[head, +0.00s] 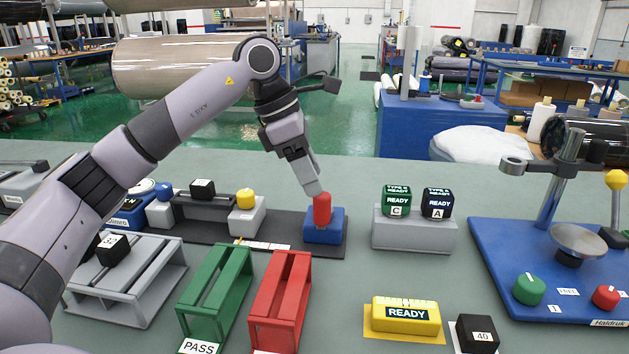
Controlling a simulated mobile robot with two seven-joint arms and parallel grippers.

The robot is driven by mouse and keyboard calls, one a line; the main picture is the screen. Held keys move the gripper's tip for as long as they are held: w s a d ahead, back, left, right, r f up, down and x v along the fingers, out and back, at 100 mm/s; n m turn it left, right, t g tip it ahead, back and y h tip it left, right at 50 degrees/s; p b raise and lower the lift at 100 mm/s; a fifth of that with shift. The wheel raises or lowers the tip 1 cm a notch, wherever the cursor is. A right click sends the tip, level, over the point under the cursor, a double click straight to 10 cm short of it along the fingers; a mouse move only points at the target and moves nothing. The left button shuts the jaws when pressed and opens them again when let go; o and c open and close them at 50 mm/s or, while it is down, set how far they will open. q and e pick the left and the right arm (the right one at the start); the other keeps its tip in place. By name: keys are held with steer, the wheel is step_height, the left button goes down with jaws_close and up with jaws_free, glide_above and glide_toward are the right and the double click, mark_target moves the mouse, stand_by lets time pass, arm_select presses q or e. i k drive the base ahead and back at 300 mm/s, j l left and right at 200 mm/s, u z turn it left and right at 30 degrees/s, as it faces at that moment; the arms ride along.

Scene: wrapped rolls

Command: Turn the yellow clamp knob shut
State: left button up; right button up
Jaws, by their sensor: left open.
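A yellow knob (245,198) sits on top of a grey block (247,221) on a dark base plate (280,240), left of centre in the head view. A red knob (322,209) stands on a blue block (324,229) at the right end of that plate. My left gripper (316,189) is open, pointing down just above the red knob, right of the yellow knob. Its fingertips overlap the red knob's top; I cannot tell whether they touch it. The yellow knob's turn angle is too small to read. My right gripper is out of view.
Green (216,290) and red (281,297) racks stand in front of the plate. A grey stand (414,236) with two READY cubes is to the right. A blue fixture (500,264) with a metal post and yellow-ball lever (616,180) stands far right. A yellow READY block (406,315) lies in front.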

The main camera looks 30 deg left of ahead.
mark_target(245, 198)
steer(key=k, duration=1)
